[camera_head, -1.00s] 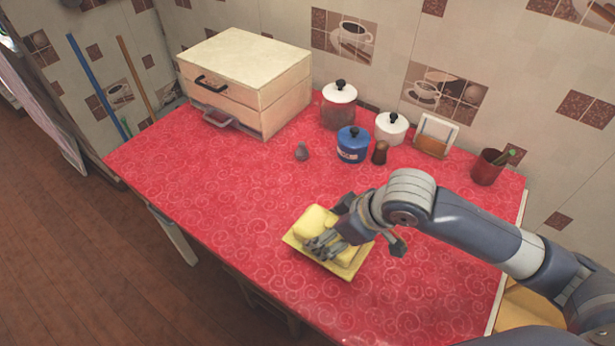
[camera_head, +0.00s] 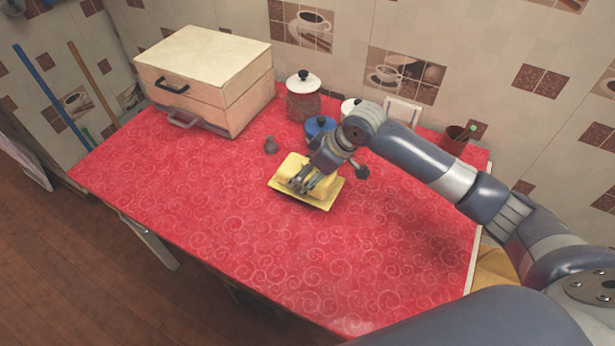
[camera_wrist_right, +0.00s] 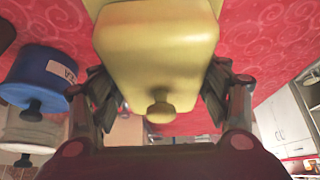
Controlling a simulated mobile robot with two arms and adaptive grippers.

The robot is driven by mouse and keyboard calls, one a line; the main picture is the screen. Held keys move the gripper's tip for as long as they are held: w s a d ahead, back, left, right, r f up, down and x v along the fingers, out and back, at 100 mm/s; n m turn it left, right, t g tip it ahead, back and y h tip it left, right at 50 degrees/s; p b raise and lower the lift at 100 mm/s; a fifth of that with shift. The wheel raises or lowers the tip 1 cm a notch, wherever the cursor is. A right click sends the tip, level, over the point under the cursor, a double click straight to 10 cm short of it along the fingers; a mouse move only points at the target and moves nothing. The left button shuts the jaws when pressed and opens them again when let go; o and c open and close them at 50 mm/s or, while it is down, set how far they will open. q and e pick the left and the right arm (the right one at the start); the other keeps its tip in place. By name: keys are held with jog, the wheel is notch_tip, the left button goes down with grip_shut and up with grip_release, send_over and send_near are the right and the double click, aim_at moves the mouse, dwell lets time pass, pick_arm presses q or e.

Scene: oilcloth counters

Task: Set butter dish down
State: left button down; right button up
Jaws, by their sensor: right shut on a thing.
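The yellow butter dish (camera_head: 328,191) has a lid on a flat rectangular base, over the middle of the red counter. My right gripper (camera_head: 303,182) reaches down onto it from the right and is shut on the dish. In the right wrist view the yellow lid (camera_wrist_right: 157,55) with its knob sits between the two fingers (camera_wrist_right: 160,95). I cannot tell whether the base touches the cloth. My left gripper does not show.
The front of the red counter (camera_head: 300,270) is clear.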

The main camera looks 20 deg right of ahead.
jog(key=shift+f, duration=1.2)
jog(key=shift+f, duration=0.1)
jog(key=o, duration=1.5)
jog(key=shift+f, duration=0.1)
